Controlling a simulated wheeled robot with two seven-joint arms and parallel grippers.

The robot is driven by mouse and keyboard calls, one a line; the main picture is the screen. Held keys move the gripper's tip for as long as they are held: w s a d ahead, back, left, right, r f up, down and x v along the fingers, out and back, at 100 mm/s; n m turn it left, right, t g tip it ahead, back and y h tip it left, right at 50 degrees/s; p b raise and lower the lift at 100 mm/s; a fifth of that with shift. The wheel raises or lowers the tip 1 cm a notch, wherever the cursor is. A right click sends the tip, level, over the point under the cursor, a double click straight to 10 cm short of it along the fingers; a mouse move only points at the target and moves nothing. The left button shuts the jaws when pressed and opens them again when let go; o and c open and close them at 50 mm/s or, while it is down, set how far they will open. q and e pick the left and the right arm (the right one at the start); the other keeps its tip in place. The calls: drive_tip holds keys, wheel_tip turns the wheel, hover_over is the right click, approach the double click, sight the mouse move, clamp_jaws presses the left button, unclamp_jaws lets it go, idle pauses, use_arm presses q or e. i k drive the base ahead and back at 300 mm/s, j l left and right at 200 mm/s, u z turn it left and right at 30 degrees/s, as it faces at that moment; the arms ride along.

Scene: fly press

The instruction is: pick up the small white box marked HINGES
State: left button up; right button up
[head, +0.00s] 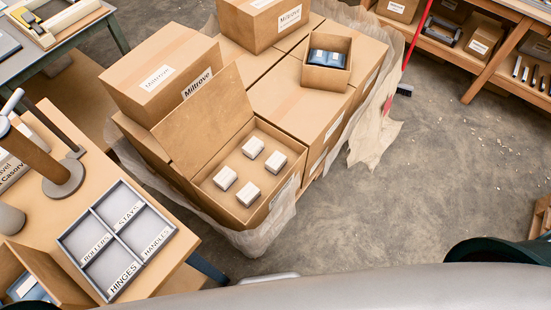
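Several small white boxes stand apart from each other in an open brown carton (207,186). They are a back box (253,147), a right box (276,162), a left box (225,178) and a front box (248,194). Their markings are too small to read, so I cannot tell which one is marked HINGES. A grey divided tray (171,232) on the left table has labels reading ROLLERS, STAYS, HANDLES and HINGES. Its compartments look empty. Neither of my grippers is in view.
The open carton's raised flap (205,122) stands at its back left. Closed cartons (160,72) and a small open box with dark blue items (327,58) surround it. The wooden table (180,250) holds a press (62,178).

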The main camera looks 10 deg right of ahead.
sight(250, 193)
drive_tip(key=i+l+u, duration=0.2)
drive_tip(key=l, duration=0.8)
drive_tip(key=l+u, duration=0.25)
drive_tip(key=l, duration=0.75)
